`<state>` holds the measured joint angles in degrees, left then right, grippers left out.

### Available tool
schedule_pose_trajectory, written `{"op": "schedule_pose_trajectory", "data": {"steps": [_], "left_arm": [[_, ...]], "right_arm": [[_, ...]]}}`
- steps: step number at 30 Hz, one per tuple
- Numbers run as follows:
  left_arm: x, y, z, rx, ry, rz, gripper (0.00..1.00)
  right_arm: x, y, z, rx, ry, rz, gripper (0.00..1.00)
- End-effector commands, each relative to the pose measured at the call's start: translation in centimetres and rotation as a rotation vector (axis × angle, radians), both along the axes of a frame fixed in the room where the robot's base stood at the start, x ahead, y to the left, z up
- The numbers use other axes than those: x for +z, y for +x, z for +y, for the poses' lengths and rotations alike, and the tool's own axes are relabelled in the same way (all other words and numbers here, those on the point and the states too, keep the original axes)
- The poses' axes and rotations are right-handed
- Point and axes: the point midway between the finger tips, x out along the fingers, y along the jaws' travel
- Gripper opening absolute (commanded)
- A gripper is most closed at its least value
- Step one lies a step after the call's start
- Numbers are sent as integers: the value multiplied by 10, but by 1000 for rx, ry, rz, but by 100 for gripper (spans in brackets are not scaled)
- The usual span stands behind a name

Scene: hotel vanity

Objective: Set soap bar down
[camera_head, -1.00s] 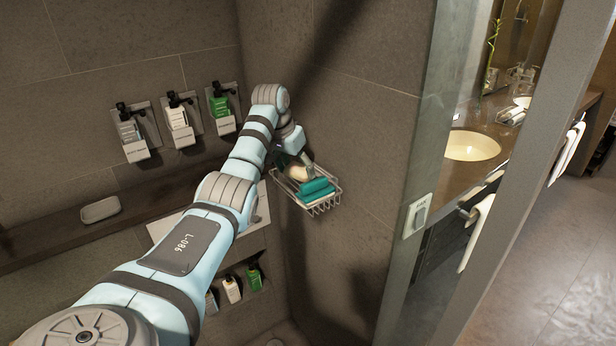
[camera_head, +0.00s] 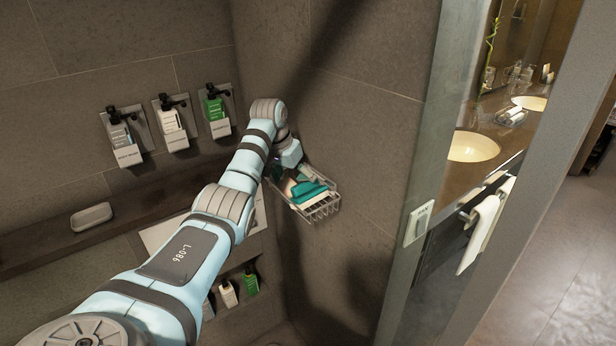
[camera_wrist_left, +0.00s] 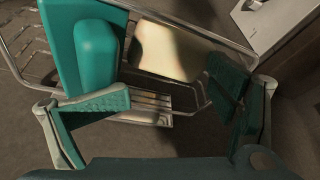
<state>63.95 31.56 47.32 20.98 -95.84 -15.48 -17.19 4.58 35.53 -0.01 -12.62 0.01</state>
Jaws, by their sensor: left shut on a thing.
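The cream soap bar (camera_wrist_left: 168,48) is between the two green-padded fingers of my left gripper (camera_wrist_left: 172,88), which is shut on it. In the head view my left gripper (camera_head: 287,170) is at the wire basket (camera_head: 322,212) on the wall, and the bar is mostly hidden there. The bar is over or in the basket beside a teal item (camera_head: 312,190). That teal item also shows left of the bar in the wrist view (camera_wrist_left: 95,50). I cannot tell whether the bar touches the basket wires. My right gripper is not in view.
Several dispensers (camera_head: 170,125) hang on the back wall above a ledge (camera_head: 140,212) with a pale dish (camera_head: 91,216). Small bottles (camera_head: 228,292) stand in a low niche. A glass panel edge and a switch plate (camera_head: 418,222) are right of the basket.

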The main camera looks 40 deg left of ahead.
Motion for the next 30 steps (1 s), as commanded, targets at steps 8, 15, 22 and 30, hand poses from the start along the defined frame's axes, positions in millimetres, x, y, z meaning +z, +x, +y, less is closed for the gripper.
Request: {"op": "schedule_pose_trajectory", "data": {"steps": [8, 15, 22, 30], "left_arm": [[-18, -12, -8, 12, -30, 66, 73], [-19, -14, -7, 16, -31, 71, 73], [-10, -14, -7, 15, -31, 68, 73], [32, -13, -10, 7, -28, 59, 73]], "right_arm": [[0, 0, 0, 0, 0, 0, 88], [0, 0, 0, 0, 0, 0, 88], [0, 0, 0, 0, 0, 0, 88], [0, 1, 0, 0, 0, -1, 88]]}}
